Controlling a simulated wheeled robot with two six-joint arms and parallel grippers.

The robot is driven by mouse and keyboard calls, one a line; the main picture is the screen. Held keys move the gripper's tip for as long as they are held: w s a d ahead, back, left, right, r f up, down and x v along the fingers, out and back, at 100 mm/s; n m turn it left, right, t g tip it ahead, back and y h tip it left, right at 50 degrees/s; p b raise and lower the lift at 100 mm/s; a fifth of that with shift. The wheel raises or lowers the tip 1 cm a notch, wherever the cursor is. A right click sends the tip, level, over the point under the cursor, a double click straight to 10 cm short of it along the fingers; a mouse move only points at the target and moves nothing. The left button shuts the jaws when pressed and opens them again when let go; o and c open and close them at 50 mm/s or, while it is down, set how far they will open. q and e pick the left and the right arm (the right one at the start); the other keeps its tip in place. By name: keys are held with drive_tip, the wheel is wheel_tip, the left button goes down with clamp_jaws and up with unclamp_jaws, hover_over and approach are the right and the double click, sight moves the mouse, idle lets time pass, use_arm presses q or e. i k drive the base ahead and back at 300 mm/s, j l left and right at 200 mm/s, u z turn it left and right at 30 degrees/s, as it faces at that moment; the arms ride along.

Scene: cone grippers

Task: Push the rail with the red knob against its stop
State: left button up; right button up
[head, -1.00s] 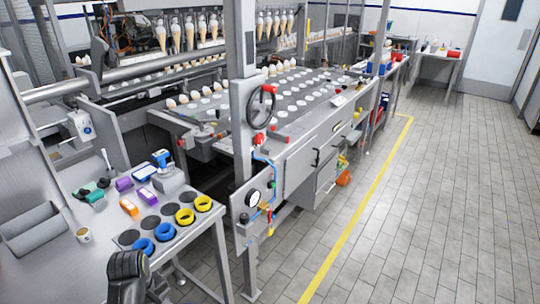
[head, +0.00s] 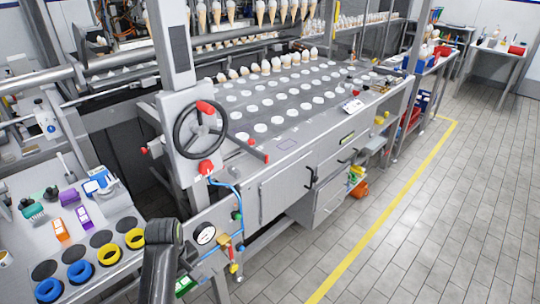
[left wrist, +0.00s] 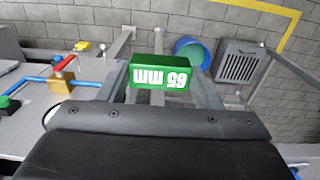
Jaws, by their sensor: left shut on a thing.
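In the head view the green block (head: 185,285) shows low, beside my left arm and in front of the machine's lower panel. A bar with a red end (head: 250,150) sticks out at the near left corner of the machine's table top, right of the handwheel (head: 201,130). A red knob (head: 207,168) sits below the handwheel. I cannot tell for sure which is the rail's knob, and no stop can be made out. My right gripper is not in view.
A bench at left holds blue rings (head: 80,272), yellow rings (head: 134,239) and colored blocks. A gauge (head: 204,233) and a valve with a red lever (left wrist: 64,65) sit on the machine's front. The tiled floor at right is clear beside a yellow line (head: 385,210).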

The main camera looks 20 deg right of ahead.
sight(231, 143)
drive_tip(key=i+l, duration=0.15)
drive_tip(key=l, duration=0.2)
drive_tip(key=i+l, duration=0.1)
drive_tip(key=l, duration=0.3)
drive_tip(key=i+l, duration=0.15)
drive_tip(key=l, duration=0.2)
drive_tip(key=i+l, duration=0.15)
drive_tip(key=l, duration=0.2)
drive_tip(key=i+l, duration=0.15)
drive_tip(key=l, duration=0.25)
